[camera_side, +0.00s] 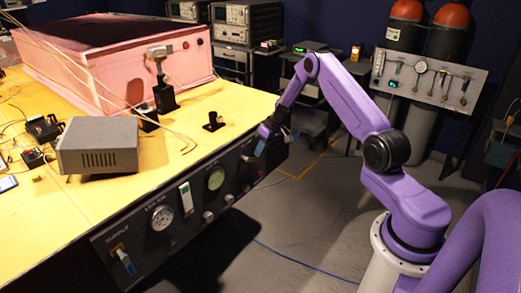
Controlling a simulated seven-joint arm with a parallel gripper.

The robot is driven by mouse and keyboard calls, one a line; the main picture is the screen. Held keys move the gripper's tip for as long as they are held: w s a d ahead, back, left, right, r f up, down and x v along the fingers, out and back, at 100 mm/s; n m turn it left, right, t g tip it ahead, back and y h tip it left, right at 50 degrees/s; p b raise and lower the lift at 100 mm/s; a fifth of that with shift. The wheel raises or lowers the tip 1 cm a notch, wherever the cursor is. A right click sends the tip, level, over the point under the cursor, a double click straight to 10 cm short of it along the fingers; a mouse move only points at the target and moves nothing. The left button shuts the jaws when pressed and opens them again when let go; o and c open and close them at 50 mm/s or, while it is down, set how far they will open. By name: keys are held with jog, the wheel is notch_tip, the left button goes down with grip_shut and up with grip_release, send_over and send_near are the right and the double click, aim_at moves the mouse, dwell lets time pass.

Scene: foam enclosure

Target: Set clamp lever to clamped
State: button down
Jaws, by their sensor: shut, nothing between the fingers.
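My purple arm reaches in from the right, and my gripper (264,133) is at the right end of the black front panel (172,244), just below the table edge. The gripper is shut with nothing held. A small blue piece (260,147) shows right at the fingertips. It may be the clamp lever's handle, but it is too small and too closely covered by the gripper to tell, and I cannot read its position or tell whether the fingers touch it. Another lever with a blue handle (125,262) is at the panel's left end, under the word SUPPLY.
The panel also carries a white gauge (161,218), a greenish gauge (216,179) and small knobs. On the yellow tabletop (75,205) are a grey box (97,146), a black stand (164,97) and loose wires. A pink foam enclosure (150,75) stands behind. Floor before the panel is clear except a blue cable.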

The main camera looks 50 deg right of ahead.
jog(key=f+y, duration=0.2)
jog(key=f+m+y, duration=0.1)
jog(key=y, duration=0.2)
jog(key=shift+a+f+y, duration=0.2)
jog(key=shift+f+y, duration=0.1)
jog(key=shift+f, duration=0.1)
jog(key=shift+a+f, duration=1)
jog(key=shift+f, duration=0.3)
jog(key=shift+a+f, duration=0.1)
jog(key=shift+a, duration=0.1)
send_near(260, 159)
jog(key=s+d+r, duration=0.2)
jog(key=d, duration=0.1)
jog(key=shift+s+r, duration=0.1)
jog(key=shift+s, duration=0.1)
